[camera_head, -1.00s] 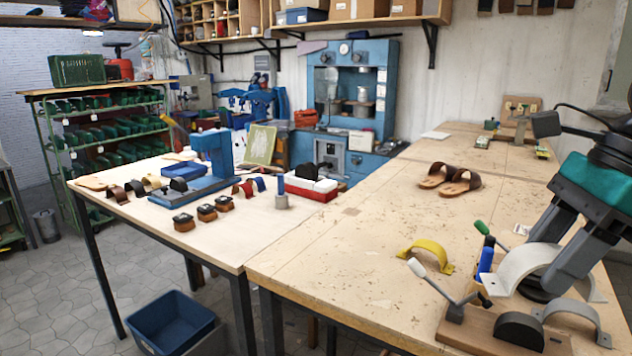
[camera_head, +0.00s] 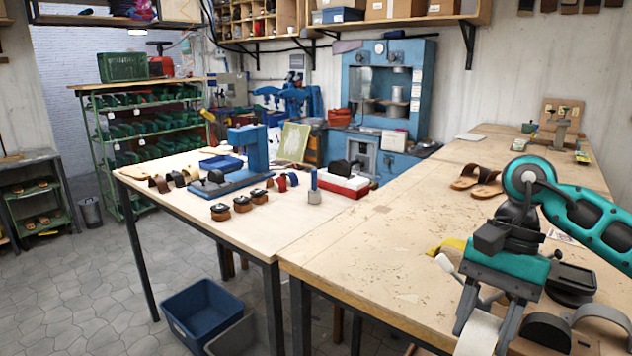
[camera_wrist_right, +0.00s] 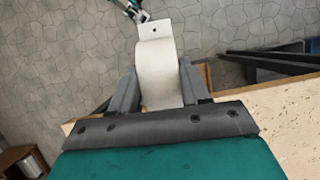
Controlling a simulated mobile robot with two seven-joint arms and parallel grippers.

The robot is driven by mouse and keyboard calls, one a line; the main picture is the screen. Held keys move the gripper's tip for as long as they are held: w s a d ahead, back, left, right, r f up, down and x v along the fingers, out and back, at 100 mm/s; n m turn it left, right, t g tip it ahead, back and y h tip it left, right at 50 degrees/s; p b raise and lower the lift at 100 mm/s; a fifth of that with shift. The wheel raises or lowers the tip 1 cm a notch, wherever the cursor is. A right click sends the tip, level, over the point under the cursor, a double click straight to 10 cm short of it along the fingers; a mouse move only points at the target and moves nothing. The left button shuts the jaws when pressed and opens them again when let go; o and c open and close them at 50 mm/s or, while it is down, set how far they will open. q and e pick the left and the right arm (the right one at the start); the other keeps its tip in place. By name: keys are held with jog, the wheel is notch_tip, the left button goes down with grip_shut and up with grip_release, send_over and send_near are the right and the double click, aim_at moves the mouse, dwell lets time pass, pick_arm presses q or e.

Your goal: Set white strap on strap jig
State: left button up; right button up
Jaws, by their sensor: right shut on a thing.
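My right gripper (camera_head: 485,318) is shut on a curved white strap (camera_head: 478,335) at the table's near right. In the right wrist view the white strap (camera_wrist_right: 158,75) stands out between the fingers (camera_wrist_right: 157,92), with a hole at its far end. The strap jig is mostly hidden behind my right arm and the frame edge. Its black rounded form (camera_head: 547,331) and a white lever knob (camera_head: 444,262) show. The held strap is left of the form, apart from it. What looks like my left gripper (camera_wrist_right: 134,10) shows small at the top of the wrist view, its jaws unclear.
Another pale strap (camera_head: 602,313) stands right of the black form. A yellow strap (camera_head: 452,246) is partly hidden behind my gripper. Brown sandals (camera_head: 478,179) lie farther back. The bench (camera_head: 370,265) is clear to the left. A blue bin (camera_head: 200,312) is on the floor.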

jog(key=a+f+n+g+h, duration=0.1)
jog(key=a+f+n+h, duration=0.2)
jog(key=f+n, duration=0.4)
jog(key=shift+w+a+f+n, duration=0.25)
jog(key=shift+w+a+n, duration=0.15)
jog(key=shift+n, duration=0.4)
